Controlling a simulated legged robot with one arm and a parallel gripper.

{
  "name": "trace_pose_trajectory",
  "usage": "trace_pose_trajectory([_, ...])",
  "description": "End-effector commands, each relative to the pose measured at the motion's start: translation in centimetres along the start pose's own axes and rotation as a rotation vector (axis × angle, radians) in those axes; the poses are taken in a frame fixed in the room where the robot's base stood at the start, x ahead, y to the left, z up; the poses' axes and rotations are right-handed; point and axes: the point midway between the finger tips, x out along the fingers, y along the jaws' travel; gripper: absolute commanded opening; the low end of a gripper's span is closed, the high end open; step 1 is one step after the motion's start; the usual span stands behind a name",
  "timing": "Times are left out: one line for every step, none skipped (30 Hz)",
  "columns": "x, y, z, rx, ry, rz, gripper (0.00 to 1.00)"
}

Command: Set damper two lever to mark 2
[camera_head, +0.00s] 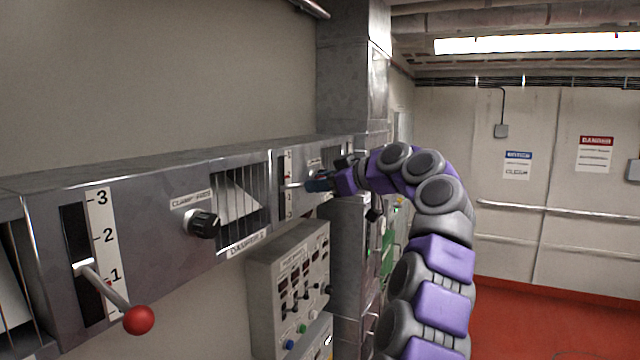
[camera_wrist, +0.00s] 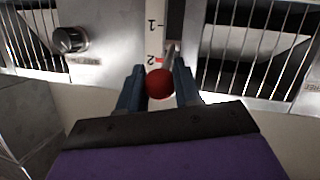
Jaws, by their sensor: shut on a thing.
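The lever in my gripper ends in a red ball knob (camera_wrist: 159,83). In the wrist view it sits between the two blue fingers of my gripper (camera_wrist: 159,90), which are shut on it. The short metal rod (camera_wrist: 170,52) runs from the knob to a slot beside a white scale (camera_wrist: 157,38). The 1 is at the top of that view and the 2 below it, with red at the 2; the rod meets the slot close to the 2.
A nearer lever with a red ball (camera_head: 139,320) sticks out at the left, its rod near mark 1. A black clamp knob (camera_head: 203,223) and a barred window (camera_head: 240,205) lie between. A grey control box (camera_head: 290,290) hangs below. Red floor (camera_head: 530,320) is open at right.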

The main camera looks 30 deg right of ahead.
Motion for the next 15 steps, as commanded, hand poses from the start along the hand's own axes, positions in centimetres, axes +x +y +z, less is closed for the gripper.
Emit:
trace_pose_trajectory([-0.16,0.09,-0.22,-0.001,0.005,0.005,0.0])
trace_pose_trajectory([-0.16,0.09,-0.21,-0.001,0.005,0.005,0.0])
trace_pose_trajectory([-0.16,0.09,-0.21,-0.001,0.005,0.005,0.0])
trace_pose_trajectory([-0.16,0.09,-0.21,-0.001,0.005,0.005,0.0])
trace_pose_trajectory([-0.16,0.09,-0.21,-0.001,0.005,0.005,0.0])
trace_pose_trajectory([-0.16,0.09,-0.21,-0.001,0.005,0.005,0.0])
trace_pose_trajectory([-0.16,0.09,-0.21,-0.001,0.005,0.005,0.0])
trace_pose_trajectory([-0.16,0.09,-0.2,-0.001,0.005,0.005,0.36])
trace_pose_trajectory([-0.15,0.08,-0.18,-0.001,0.005,0.004,0.4])
trace_pose_trajectory([-0.14,0.08,-0.16,-0.001,0.004,0.004,0.43])
trace_pose_trajectory([-0.13,0.07,-0.15,-0.001,0.004,0.004,0.46])
trace_pose_trajectory([-0.12,0.06,-0.14,-0.001,0.003,0.003,0.5])
trace_pose_trajectory([-0.12,0.06,-0.12,-0.001,0.003,0.003,0.53])
trace_pose_trajectory([-0.11,0.05,-0.11,-0.001,0.003,0.003,0.55])
trace_pose_trajectory([-0.11,0.04,-0.1,-0.001,0.003,0.002,0.56])
